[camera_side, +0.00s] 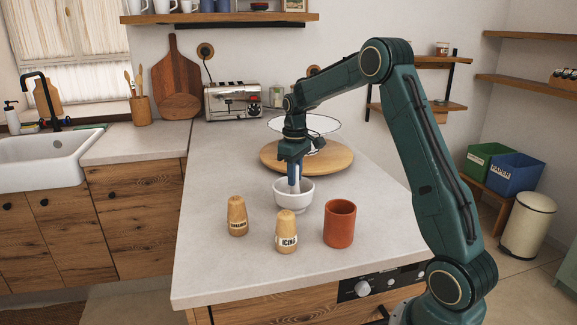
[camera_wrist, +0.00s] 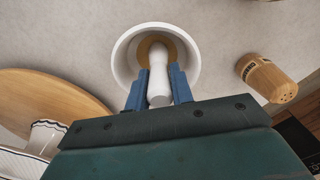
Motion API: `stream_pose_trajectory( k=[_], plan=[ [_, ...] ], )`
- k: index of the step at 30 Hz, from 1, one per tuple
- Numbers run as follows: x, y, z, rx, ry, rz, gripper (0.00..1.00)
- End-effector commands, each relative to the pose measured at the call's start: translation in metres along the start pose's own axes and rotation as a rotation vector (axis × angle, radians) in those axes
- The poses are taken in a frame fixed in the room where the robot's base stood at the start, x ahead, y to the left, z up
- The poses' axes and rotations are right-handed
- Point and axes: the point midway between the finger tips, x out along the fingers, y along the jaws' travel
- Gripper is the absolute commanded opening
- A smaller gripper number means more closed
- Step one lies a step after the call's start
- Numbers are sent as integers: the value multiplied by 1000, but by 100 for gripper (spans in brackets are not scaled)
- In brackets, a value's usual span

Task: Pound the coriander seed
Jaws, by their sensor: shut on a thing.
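My gripper (camera_side: 294,178) points down over the white mortar (camera_side: 294,204) on the counter. In the wrist view, my gripper (camera_wrist: 160,84) is shut on a pale pestle (camera_wrist: 159,75). The pestle's lower end is inside the mortar (camera_wrist: 125,52). A brownish-yellow layer, likely the coriander seed (camera_wrist: 146,46), shows on the mortar's floor around the pestle. In the side view the mortar's inside is mostly hidden.
Two wooden shakers, one (camera_side: 237,215) at left and one labelled ICING (camera_side: 286,232), stand in front of the mortar. A terracotta cup (camera_side: 339,224) stands right of them. A round wooden board (camera_side: 338,163) with a white-rimmed dish lies behind. The counter's left part (camera_side: 205,250) is clear.

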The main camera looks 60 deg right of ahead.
Motion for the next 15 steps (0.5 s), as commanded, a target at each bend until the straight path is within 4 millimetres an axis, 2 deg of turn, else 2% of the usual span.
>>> stream_pose_trajectory(
  k=[15],
  plan=[
    [0,12,-1,0,2,1,0]
  ],
)
